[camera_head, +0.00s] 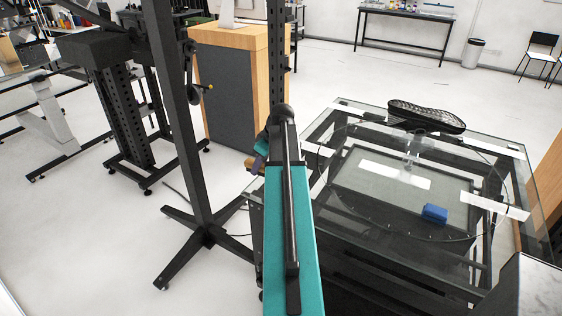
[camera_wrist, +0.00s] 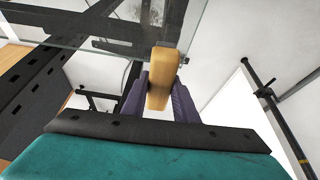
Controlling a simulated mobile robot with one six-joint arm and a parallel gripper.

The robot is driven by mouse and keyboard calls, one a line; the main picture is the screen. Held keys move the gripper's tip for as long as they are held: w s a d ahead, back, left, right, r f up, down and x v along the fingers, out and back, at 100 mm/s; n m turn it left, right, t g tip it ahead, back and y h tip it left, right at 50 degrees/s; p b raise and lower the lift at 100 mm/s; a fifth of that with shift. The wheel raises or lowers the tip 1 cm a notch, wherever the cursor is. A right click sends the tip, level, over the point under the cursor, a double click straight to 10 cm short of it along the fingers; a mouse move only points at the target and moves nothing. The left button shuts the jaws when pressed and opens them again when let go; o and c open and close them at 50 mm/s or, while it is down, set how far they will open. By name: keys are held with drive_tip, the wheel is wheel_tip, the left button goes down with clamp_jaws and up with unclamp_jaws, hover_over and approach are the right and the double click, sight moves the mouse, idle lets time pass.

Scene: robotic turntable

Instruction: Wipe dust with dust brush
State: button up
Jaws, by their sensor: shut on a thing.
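My gripper (camera_wrist: 160,95) is shut on a tan, wood-coloured piece, seemingly the dust brush (camera_wrist: 163,70), held between its two purple-grey fingers. Its bristles cannot be made out. In the head view my gripper (camera_head: 262,148) is mostly hidden by my teal arm, and a bit of the tan brush (camera_head: 252,163) shows below it. They are left of the glass turntable (camera_head: 335,205), apart from its disc in the picture. Dust cannot be made out.
A black stand (camera_head: 185,130) with splayed feet rises on the left, close to my arm. A wood-and-grey cabinet (camera_head: 232,85) stands behind. A dark table (camera_head: 405,25), a bin (camera_head: 473,53) and chairs are far back. White floor is open behind the turntable.

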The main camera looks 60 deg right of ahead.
drive_tip(key=s+d+p, duration=0.1)
drive_tip(key=s+d, duration=0.4)
drive_tip(key=s, duration=0.1)
drive_tip(key=shift+d, duration=0.35)
drive_tip(key=shift+f, duration=0.2)
